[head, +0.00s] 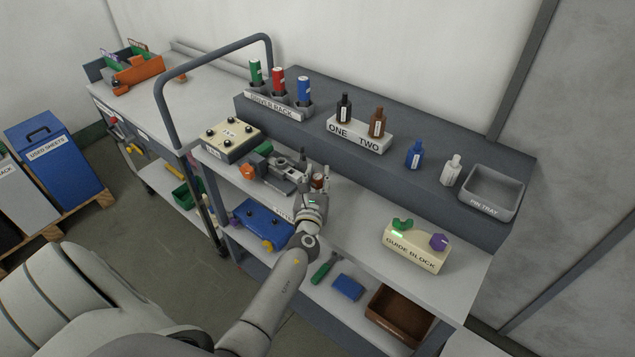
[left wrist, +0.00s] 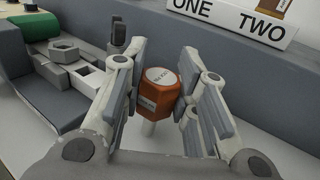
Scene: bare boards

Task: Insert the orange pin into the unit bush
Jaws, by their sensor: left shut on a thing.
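My left gripper (head: 317,182) is over the front part of the bench. In the left wrist view its fingers are closed on the orange pin (left wrist: 158,92), which has a hexagonal head with a pale labelled top and a thin light shank pointing down. The pin also shows small between the fingers in the head view (head: 317,181). A grey unit (head: 285,175) lies just left of the gripper. In the left wrist view it has a raised hexagonal ring (left wrist: 64,48), perhaps the bush, left of and apart from the pin. My right gripper is not in view.
A guide block (head: 415,252) with green and purple pieces stands to the right. A yellowish box (head: 231,140) stands left of the unit. Behind is a raised shelf with a driver rack (head: 274,107), bottles and a pin tray (head: 490,194). The bench between gripper and guide block is clear.

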